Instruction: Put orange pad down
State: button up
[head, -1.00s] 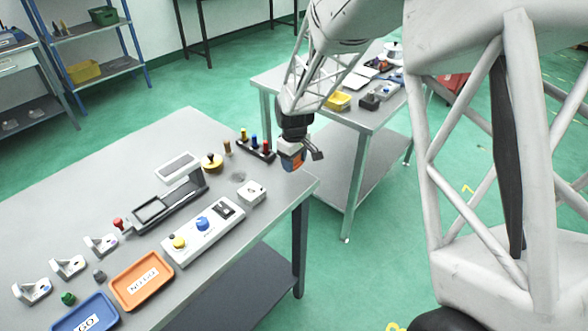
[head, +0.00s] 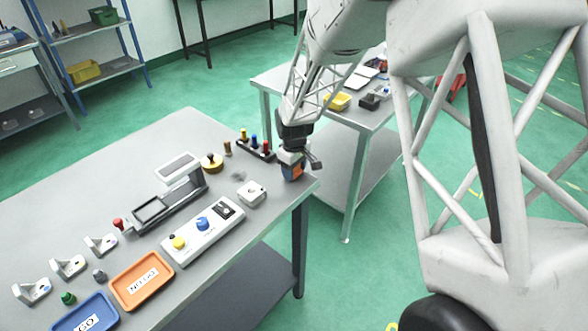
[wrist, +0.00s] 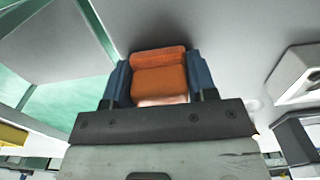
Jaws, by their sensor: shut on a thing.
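The orange pad (wrist: 158,78) is a small orange block. In the wrist view it sits between the two blue fingers of my gripper (wrist: 160,84), which is shut on it. In the head view my gripper (head: 293,173) is low at the right corner of the grey table (head: 100,185), and a bit of the orange pad (head: 299,172) shows at its side. The pad's underside is hidden, so I cannot tell whether it touches the tabletop.
A white box (head: 251,193) is left of my gripper. A black rack (head: 257,150) with coloured pegs stands behind it. A control panel (head: 203,230), an orange NO-GO tray (head: 141,281) and a blue GO tray (head: 88,314) lie further left. The table's right edge is close.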

jog(key=shift+f, duration=0.4)
